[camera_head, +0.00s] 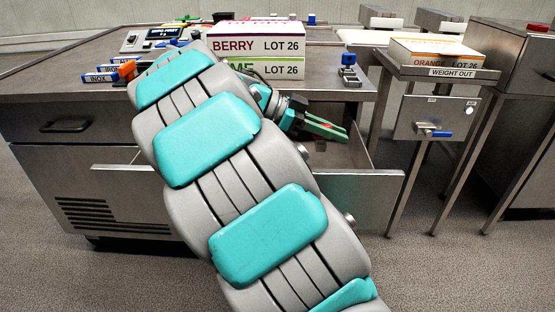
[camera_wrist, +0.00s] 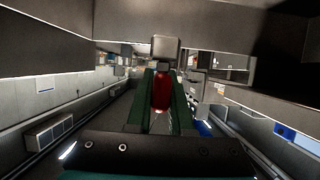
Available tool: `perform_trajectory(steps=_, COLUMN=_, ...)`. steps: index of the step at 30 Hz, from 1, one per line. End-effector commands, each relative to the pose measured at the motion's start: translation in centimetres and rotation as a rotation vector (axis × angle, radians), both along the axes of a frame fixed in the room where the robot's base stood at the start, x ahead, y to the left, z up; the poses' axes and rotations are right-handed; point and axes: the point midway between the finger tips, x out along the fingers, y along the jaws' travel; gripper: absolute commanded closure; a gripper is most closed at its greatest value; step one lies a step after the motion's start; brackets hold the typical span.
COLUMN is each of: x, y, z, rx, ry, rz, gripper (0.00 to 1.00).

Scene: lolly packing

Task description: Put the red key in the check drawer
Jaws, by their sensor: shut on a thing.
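My gripper (camera_head: 322,127) is over the open drawer (camera_head: 365,192) at the front of the steel bench. Its green fingers are shut on the red key, which shows as a small red patch (camera_head: 326,125) between them. In the wrist view the red key's handle (camera_wrist: 161,90) sits between the fingers (camera_wrist: 162,98), with a grey metal block (camera_wrist: 165,48) beyond it. I cannot tell whether that block is part of the key. The drawer is pulled out; my arm hides its left part. No check label is legible on it. I cannot tell how far the fingertips are below the drawer's rim.
Berry and lime cartons (camera_head: 262,45) stand on the bench top (camera_head: 330,88), with a blue-and-grey item (camera_head: 348,72) to their right. On the right, a weight-out stand (camera_head: 450,73) carries an orange carton (camera_head: 435,50); a blue-handled key (camera_head: 441,134) is at its cabinet front.

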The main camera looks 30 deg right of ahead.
Motion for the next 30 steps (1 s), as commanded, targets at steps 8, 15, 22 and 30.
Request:
perform_trajectory(steps=8, x=-0.1, y=0.0, z=-4.4, rx=0.002, ry=0.003, rz=0.000, gripper=1.00)
perform_trajectory(steps=15, x=0.0, y=0.1, z=-6.9, rx=0.002, ry=0.004, rz=0.002, gripper=1.00)
perform_trajectory(steps=22, x=0.0, y=0.0, z=-9.2, rx=0.002, ry=0.003, rz=0.000, gripper=1.00)
perform_trajectory(steps=30, x=0.0, y=0.0, z=-9.3, rx=0.001, ry=0.000, rz=0.000, gripper=1.00)
